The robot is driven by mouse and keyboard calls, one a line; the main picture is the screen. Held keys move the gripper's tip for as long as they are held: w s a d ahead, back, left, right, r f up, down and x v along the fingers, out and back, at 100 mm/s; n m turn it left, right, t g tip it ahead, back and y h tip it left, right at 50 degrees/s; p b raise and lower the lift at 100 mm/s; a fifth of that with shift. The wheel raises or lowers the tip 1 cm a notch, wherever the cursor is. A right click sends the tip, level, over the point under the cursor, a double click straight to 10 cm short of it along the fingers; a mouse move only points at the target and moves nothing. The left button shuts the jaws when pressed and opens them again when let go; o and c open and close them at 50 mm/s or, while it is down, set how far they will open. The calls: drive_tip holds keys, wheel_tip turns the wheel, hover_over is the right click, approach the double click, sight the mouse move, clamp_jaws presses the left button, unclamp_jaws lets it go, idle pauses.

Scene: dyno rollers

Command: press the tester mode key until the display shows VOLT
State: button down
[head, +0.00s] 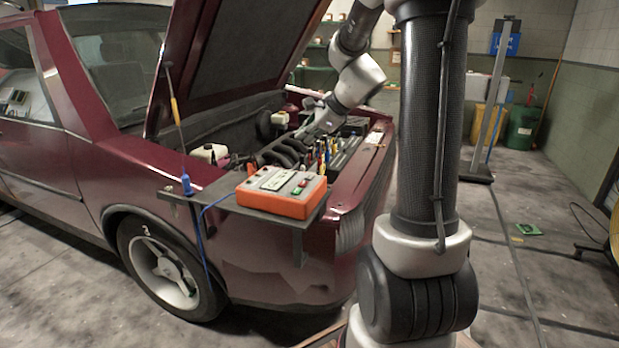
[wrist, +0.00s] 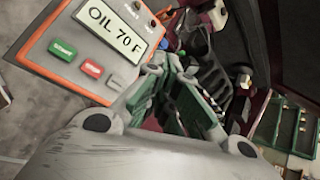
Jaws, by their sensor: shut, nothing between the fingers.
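The tester (head: 278,207) is an orange box with a pale top. It sits on a dark shelf at the car's front corner. In the wrist view the tester (wrist: 42,56) is at upper left, and its display (wrist: 112,27) reads "OIL 70 F". Below the display are a green key (wrist: 62,50), a red key (wrist: 92,69) and a pale key (wrist: 117,83); their labels are too small to read surely. My gripper (wrist: 168,68) is shut and empty, apart from the keys, to the right of the tester in the wrist view. In the head view it is over the engine bay.
The raised hood (head: 240,65) stands behind the tester. Several coloured-handled tools (head: 325,152) stand close behind it. A blue cable (head: 203,225) hangs from the shelf.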

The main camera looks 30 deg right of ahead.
sight(308, 177)
drive_tip(key=shift+f, duration=4.4)
drive_tip(key=shift+f, duration=0.15)
drive_tip(key=shift+f, duration=0.25)
drive_tip(key=shift+f, duration=0.4)
drive_tip(key=shift+r, duration=0.8)
drive_tip(key=shift+r, duration=2.55)
